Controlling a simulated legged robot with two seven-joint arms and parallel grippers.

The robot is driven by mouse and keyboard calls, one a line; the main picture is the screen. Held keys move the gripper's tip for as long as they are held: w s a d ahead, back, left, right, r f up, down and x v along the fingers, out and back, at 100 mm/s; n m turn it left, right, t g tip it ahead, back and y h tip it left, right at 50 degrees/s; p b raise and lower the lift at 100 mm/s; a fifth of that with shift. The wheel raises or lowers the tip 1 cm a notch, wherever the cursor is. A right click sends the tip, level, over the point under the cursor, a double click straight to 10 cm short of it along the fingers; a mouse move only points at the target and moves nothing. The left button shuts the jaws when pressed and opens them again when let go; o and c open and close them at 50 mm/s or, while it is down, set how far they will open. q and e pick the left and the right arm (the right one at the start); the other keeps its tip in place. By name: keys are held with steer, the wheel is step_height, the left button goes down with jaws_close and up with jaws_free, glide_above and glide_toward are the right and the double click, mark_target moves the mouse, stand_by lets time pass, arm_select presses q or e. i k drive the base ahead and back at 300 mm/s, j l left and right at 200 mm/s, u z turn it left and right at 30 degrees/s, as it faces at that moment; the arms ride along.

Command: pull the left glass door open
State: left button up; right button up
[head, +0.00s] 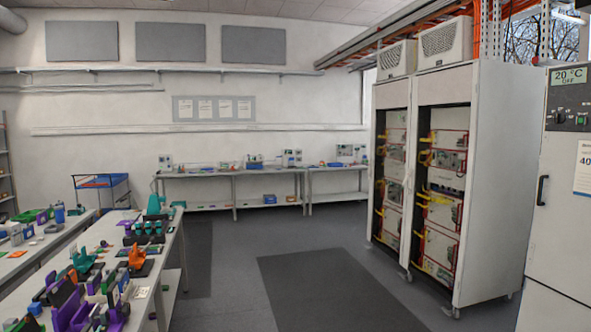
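Two tall white cabinets stand side by side at the right of the head view, the left cabinet (392,95) and the right cabinet (497,180). Their fronts face left and forward. Dark-framed upright openings show racked units with yellow and red cables, in the left cabinet (394,165) and the right cabinet (443,190). I cannot make out clear glass, a door edge or a handle on these fronts, so I cannot tell whether a glass door is shut. Neither of my grippers is in view.
A white unit with a black handle (542,190) stands at the near right. A cluttered table (150,262) with green, purple and orange parts stands at the left. A workbench (235,175) runs along the back wall. The grey floor (235,270) between is clear, with a dark mat (335,292).

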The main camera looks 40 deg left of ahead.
mark_target(396, 94)
steer(key=u, duration=0.7)
steer(key=i+u, duration=0.25)
steer(key=i, duration=0.3)
steer(key=i+l+u, duration=0.25)
steer(key=i, duration=0.35)
steer(key=i+j+u, duration=0.1)
steer(key=i+j, duration=0.15)
steer(key=i, duration=0.6)
steer(key=i+j, duration=0.15)
steer(key=i, duration=0.75)
steer(key=i+j+u, duration=0.15)
steer(key=i, duration=0.7)
steer(key=i+l+z, duration=0.15)
steer(key=i+z, duration=0.15)
steer(key=i, duration=1.1)
steer(key=i+j+z, duration=0.25)
steer(key=i, duration=4)
steer(key=j+u, duration=0.05)
